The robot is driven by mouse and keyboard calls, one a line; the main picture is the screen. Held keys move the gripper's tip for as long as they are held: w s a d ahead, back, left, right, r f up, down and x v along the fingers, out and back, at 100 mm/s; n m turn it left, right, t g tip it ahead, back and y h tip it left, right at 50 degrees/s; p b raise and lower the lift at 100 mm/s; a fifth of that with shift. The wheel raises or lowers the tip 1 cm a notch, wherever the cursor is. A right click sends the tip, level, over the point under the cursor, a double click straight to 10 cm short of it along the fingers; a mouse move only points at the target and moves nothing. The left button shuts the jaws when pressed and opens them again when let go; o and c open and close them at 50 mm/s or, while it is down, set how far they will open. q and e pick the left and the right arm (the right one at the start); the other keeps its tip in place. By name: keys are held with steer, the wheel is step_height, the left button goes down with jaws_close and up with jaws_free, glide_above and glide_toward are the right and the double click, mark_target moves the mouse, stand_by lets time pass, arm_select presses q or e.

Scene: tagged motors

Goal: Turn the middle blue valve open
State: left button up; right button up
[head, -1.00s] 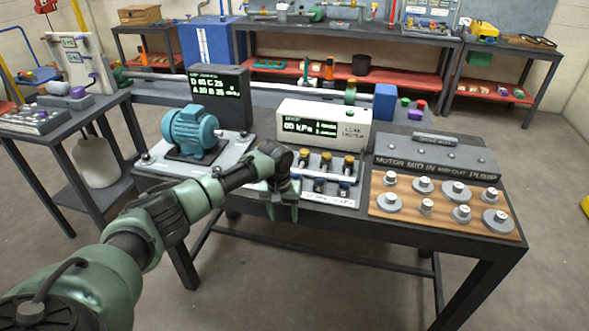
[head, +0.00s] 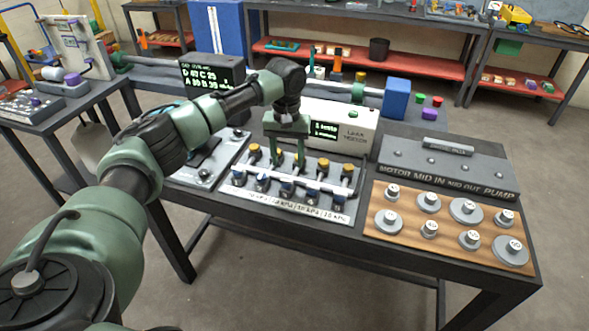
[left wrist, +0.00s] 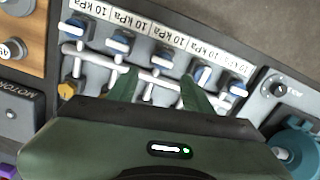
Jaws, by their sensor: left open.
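The valve panel (head: 255,205) carries a row of several blue valves on white pipes, with yellow knobs behind them. The middle blue valve (head: 287,190) is just in front of my left gripper (head: 289,165) in the head view. In the left wrist view, the middle blue valve (left wrist: 160,58) lies ahead of and between the two green fingers of the left gripper (left wrist: 158,82). The fingers are apart with nothing held; they point down at the pipes behind the valve. Whether they touch anything cannot be told. My right gripper is out of view.
The leak tester box (head: 345,128) stands close behind the panel. A wooden board with metal weights (head: 405,240) and a grey motor plate (head: 450,165) are to the right. The blue motor (left wrist: 297,150) sits beside the panel in the left wrist view.

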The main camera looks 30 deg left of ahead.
mark_target(286, 182)
arm_select(q)
steer(key=f, duration=0.2)
steer(key=s+f, duration=0.1)
steer(key=f, duration=0.1)
steer(key=shift+s+f+p, duration=0.1)
steer(key=shift+f+p, duration=0.2)
steer(key=shift+p, duration=0.1)
steer(key=shift+w+f, duration=0.2)
steer(key=shift+f, duration=1.05)
steer(key=c, duration=1)
jaws_close()
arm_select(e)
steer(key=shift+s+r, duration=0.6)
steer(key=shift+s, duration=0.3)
